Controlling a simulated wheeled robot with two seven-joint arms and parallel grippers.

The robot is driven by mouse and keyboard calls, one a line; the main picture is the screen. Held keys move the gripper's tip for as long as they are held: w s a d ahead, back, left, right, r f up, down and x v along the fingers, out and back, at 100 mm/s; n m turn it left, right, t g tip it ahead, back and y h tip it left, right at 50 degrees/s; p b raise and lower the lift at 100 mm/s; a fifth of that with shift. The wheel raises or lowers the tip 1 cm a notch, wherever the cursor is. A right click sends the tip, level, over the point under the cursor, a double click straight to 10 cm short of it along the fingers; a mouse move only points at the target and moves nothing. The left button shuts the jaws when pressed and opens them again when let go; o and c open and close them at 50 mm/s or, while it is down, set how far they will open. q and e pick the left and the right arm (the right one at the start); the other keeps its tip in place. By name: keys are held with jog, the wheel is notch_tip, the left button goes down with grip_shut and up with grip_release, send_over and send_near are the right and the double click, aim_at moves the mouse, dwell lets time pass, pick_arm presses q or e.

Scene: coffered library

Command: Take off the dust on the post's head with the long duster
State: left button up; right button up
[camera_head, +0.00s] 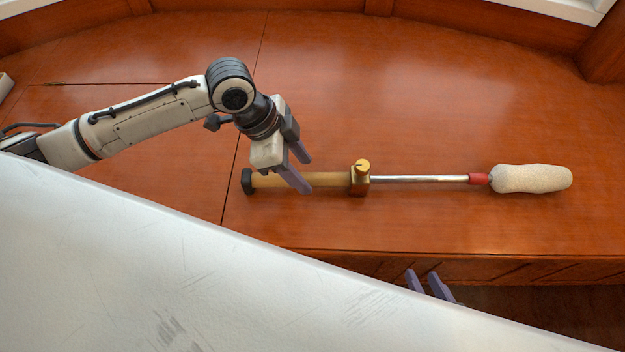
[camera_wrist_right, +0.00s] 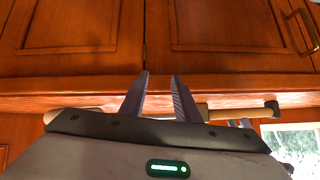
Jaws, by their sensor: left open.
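The long duster lies on the wooden top, across the right half of the head view. It has a tan handle (camera_head: 330,180) with a dark end cap at the left, a brass collar with a knob (camera_head: 362,168), a metal rod, a red ferrule and a cream fluffy head (camera_head: 530,179). My left gripper (camera_head: 307,175) is open over the handle's left part; I cannot tell whether it touches. My right gripper (camera_head: 421,273) is open and empty by the front edge; its fingers also show in the right wrist view (camera_wrist_right: 160,74), before part of the handle (camera_wrist_right: 235,112). I see no post.
The reddish wooden top (camera_head: 430,110) is clear behind the duster. Its front edge (camera_head: 480,268) runs just nearer than the duster. A large scuffed white surface (camera_head: 150,260) fills the lower left and hides what is below. The right wrist view shows panelled wood (camera_wrist_right: 80,25).

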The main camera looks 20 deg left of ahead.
pick_arm(q)
jog(key=x, duration=0.3)
jog(key=shift+b, duration=0.3)
jog(key=shift+r, duration=0.15)
grip_shut()
